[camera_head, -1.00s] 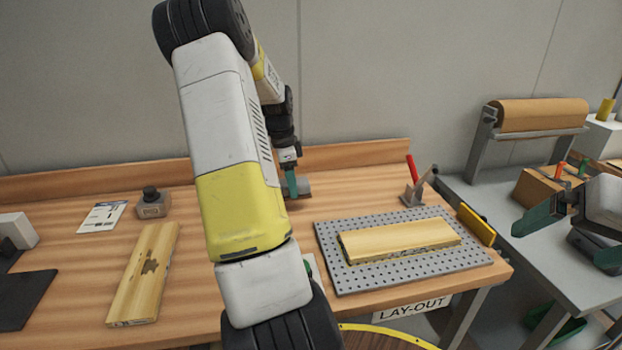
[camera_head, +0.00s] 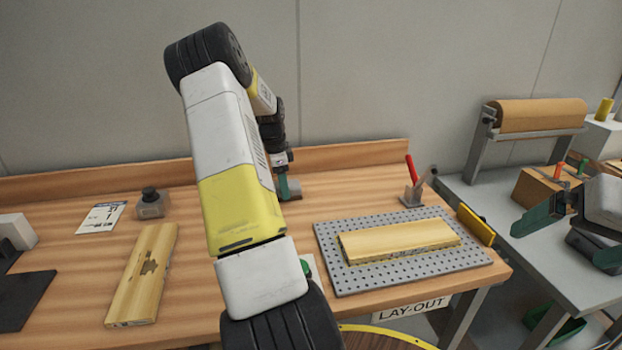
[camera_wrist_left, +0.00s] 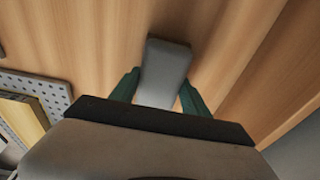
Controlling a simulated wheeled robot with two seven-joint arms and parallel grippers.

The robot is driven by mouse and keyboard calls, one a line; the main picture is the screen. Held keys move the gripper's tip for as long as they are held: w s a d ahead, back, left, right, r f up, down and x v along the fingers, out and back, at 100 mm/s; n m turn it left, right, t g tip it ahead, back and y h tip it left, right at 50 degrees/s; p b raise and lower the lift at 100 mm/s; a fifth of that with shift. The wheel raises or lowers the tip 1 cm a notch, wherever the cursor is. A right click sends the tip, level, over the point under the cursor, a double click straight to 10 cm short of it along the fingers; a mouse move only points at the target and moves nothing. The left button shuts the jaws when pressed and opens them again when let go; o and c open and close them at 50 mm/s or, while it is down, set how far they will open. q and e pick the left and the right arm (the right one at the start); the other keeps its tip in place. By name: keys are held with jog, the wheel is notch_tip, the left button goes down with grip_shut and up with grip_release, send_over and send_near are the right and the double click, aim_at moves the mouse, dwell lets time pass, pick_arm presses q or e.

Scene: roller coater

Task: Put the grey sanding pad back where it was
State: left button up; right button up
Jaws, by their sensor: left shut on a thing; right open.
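The grey sanding pad (camera_wrist_left: 166,68) is between the green fingers of my left gripper (camera_wrist_left: 160,86) in the left wrist view. The gripper is shut on it. In the head view my left gripper (camera_head: 287,186) is at the back of the wooden bench, close to its rear ledge, and the pad (camera_head: 295,187) is partly hidden behind it. The pad is at or just above the bench top; I cannot tell whether it touches. My right gripper (camera_head: 545,214) is open and empty over the grey table at the right.
A perforated grey plate (camera_head: 340,283) with a wooden board (camera_head: 400,240) lies right of the arm, with a red-handled clamp (camera_head: 412,188) behind. At left are another board (camera_head: 145,275), a weight (camera_head: 151,204) and a paper card (camera_head: 102,217). Bench around the pad is clear.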

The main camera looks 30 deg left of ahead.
pick_arm(q)
jog(key=o, duration=1.3)
jog(key=shift+f, duration=0.1)
notch_tip(320, 180, up, 12)
jog(key=a, duration=0.1)
jog(key=s+d+r+n, duration=0.2)
jog(key=d+r, duration=0.6)
jog(key=d, duration=0.4)
jog(key=s+d+r+n+t, duration=0.1)
jog(key=s+d+n, duration=0.1)
jog(key=s+d, duration=0.5)
jog(key=s+d+r+n+t, duration=0.1)
jog(key=s+d+n+t, duration=0.1)
jog(key=s+d, duration=0.5)
jog(key=s+d+r+n+t+h, duration=0.1)
jog(key=s+d+n+t, duration=0.1)
jog(key=s+d, duration=0.5)
jog(key=shift+s+d+n, duration=0.4)
jog(key=shift+d+n, duration=0.3)
jog(key=shift+d, duration=0.05)
